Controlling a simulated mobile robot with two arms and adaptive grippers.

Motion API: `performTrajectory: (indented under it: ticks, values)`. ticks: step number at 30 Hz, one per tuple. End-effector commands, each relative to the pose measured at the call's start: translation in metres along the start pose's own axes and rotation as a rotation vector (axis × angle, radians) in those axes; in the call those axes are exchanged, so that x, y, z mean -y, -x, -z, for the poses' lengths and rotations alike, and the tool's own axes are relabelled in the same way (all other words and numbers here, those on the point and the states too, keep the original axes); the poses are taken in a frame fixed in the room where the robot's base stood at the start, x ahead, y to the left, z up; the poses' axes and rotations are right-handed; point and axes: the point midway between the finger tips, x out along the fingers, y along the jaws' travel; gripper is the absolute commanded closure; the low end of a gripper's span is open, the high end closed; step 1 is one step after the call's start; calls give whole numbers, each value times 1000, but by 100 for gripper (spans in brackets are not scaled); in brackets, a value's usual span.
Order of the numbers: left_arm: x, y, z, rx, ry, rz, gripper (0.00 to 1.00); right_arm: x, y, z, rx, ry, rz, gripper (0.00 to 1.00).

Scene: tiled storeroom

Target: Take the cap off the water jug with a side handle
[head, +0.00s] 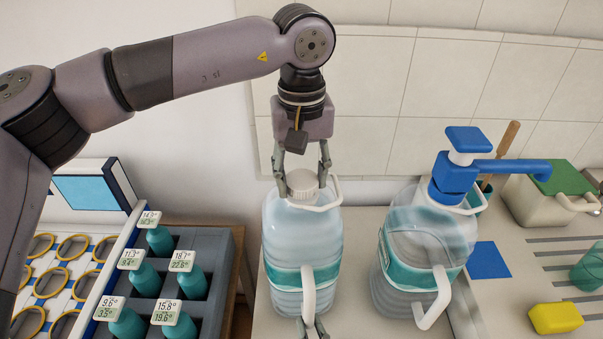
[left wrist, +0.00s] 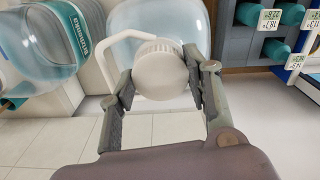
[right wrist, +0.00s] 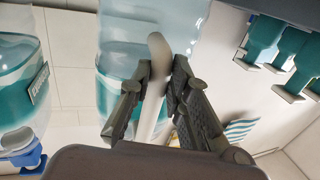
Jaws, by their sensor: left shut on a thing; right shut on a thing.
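The water jug (head: 282,234) stands upright on the counter, clear blue with a teal label band and a white side handle (head: 308,290). Its ribbed off-white cap (head: 302,183) sits on the neck, beside a white carry loop. My left gripper (head: 304,180) reaches down from above, its fingers closed on either side of the cap; the left wrist view shows the cap (left wrist: 159,68) between the fingertips. My right gripper (head: 312,326) is low in front of the jug, mostly cut off by the picture's bottom edge. In the right wrist view its fingers are closed around the side handle (right wrist: 157,85).
A second jug (head: 400,250) with a blue pump (head: 455,178) stands close to the right. A grey rack (head: 220,290) of teal bottles with tags is at left. A yellow sponge (head: 556,318) and a green-lidded container (head: 535,205) are at right.

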Motion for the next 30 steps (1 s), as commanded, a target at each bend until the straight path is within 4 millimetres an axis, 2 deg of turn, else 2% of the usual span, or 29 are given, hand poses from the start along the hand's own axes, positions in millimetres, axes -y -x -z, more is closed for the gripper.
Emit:
performTrajectory:
  ticks: [30]
  values:
    - [4,0,3,-13,1973,5,88,-2,1,0,-1,-1,-4,100]
